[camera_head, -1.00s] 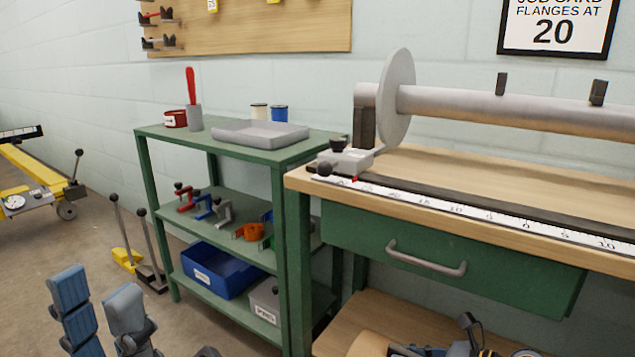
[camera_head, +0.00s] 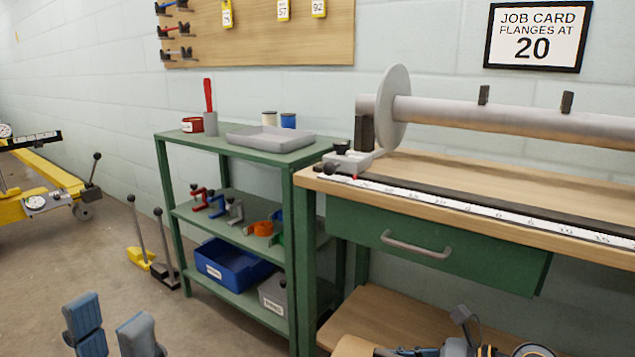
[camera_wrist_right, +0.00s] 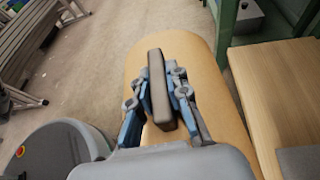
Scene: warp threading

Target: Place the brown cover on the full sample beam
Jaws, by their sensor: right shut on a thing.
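The brown cover (camera_wrist_right: 205,105) shows in the right wrist view as a wide, curved tan shell with a dark brown handle (camera_wrist_right: 158,90). My right gripper (camera_wrist_right: 160,84) is shut on that handle, one finger on each side. In the head view, an edge of the cover (camera_head: 352,346) shows at the bottom beside my right arm. My left gripper (camera_head: 111,322) is at the lower left of the head view, with its two fingers apart and nothing between them. I cannot make out a full sample beam; the grey beam (camera_head: 520,118) over the workbench looks bare.
A wooden workbench (camera_head: 440,172) with a green drawer (camera_head: 470,258) stands at right. A green shelf unit (camera_head: 235,155) beside it holds a grey tray and a blue bin (camera_head: 228,265). A yellow frame (camera_head: 45,168) stands at far left.

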